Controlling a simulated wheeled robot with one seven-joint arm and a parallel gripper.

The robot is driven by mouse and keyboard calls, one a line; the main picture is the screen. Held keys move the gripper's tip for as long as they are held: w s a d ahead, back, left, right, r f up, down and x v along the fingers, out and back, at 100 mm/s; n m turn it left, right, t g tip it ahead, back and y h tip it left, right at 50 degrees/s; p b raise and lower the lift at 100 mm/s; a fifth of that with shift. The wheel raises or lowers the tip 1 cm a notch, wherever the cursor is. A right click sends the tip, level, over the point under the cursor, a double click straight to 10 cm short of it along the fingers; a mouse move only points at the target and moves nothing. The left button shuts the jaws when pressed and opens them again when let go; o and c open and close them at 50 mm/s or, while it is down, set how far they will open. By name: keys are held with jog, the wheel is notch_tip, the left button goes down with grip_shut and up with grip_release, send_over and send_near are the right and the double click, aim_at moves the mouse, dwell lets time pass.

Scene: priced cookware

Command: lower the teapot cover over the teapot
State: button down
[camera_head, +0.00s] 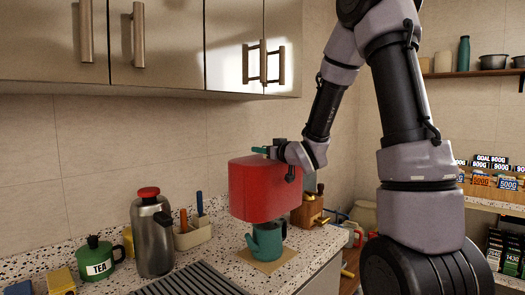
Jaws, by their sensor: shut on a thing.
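The teapot cover (262,190) is a large red, box-like hood with a small green part at its top. My gripper (268,152) is shut at the top of the cover and holds it upright above the counter. The fingertips are small and partly hidden by the wrist. The green teapot (267,243) stands on a tan mat (262,264) directly below the cover. The cover's lower edge hides the upper part of the teapot. I cannot tell how far the teapot's top reaches inside the cover.
A steel flask (152,240) with a red lid, a green TEA canister (97,257) and a utensil holder (193,233) stand left. A wooden block (308,212) stands close behind on the right. A ridged drainer (190,282) lies in front. Cabinets (155,45) hang above.

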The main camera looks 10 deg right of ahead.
aim_at(262, 157)
jog(key=shift+f, duration=1.55)
dwell(0.4)
notch_tip(262, 157, down, 8)
dwell(1.4)
jog(key=shift+f, duration=0.3)
dwell(1.1)
jog(key=shift+f, duration=3.2)
